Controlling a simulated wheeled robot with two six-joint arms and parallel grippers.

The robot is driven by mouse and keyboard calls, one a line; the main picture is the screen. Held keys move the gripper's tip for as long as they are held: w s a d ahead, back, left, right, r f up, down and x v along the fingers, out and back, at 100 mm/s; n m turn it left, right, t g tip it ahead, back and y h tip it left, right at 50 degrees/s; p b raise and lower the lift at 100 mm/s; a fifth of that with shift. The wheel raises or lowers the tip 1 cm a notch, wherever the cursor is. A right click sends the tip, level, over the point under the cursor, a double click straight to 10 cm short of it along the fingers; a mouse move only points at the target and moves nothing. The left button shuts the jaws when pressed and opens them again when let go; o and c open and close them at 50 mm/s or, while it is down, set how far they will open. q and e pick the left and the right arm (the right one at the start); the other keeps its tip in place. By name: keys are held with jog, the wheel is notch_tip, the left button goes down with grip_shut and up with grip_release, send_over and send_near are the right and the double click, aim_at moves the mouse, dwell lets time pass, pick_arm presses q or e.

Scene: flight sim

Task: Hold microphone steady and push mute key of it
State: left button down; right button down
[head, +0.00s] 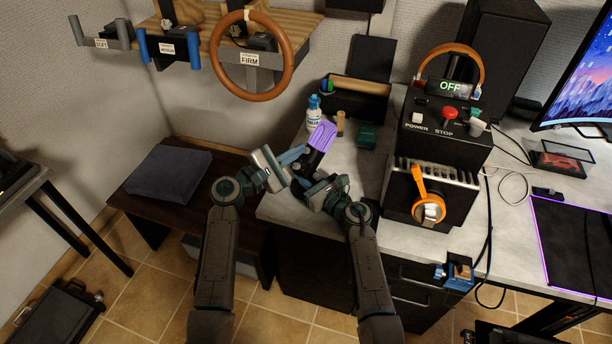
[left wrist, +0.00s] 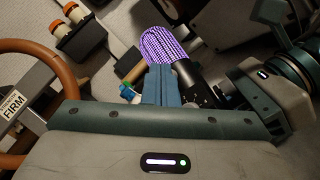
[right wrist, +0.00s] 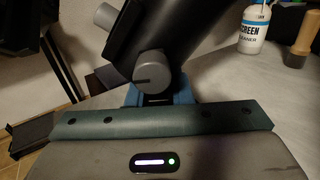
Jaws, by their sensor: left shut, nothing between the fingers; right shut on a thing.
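The microphone (head: 322,136) has a purple head and a dark body, and it stands tilted over the near left of the grey desk. My right gripper (head: 305,183) is shut on the microphone low down. In the right wrist view the dark body (right wrist: 135,35) with a grey round knob shows just beyond my blue fingertips (right wrist: 155,96). My left gripper (head: 296,155) is shut and empty, its fingertips close beside the microphone's body below the purple head. The left wrist view shows the purple head (left wrist: 172,46) just past my shut fingers (left wrist: 168,84). I cannot make out the mute key.
A cleaner bottle (head: 314,112) and a wooden-handled item (head: 340,123) stand behind the microphone. A black control box (head: 440,125) with a red button stands to the right. An orange steering wheel (head: 252,55) hangs at upper left.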

pick_arm(q)
jog(key=s+a+r, duration=0.3)
jog(key=r, duration=0.1)
jog(key=shift+a, duration=0.3)
pick_arm(e)
jog(key=c, duration=1.2)
grip_release()
jog(key=v, duration=1.2)
pick_arm(q)
jog(key=shift+f, duration=0.1)
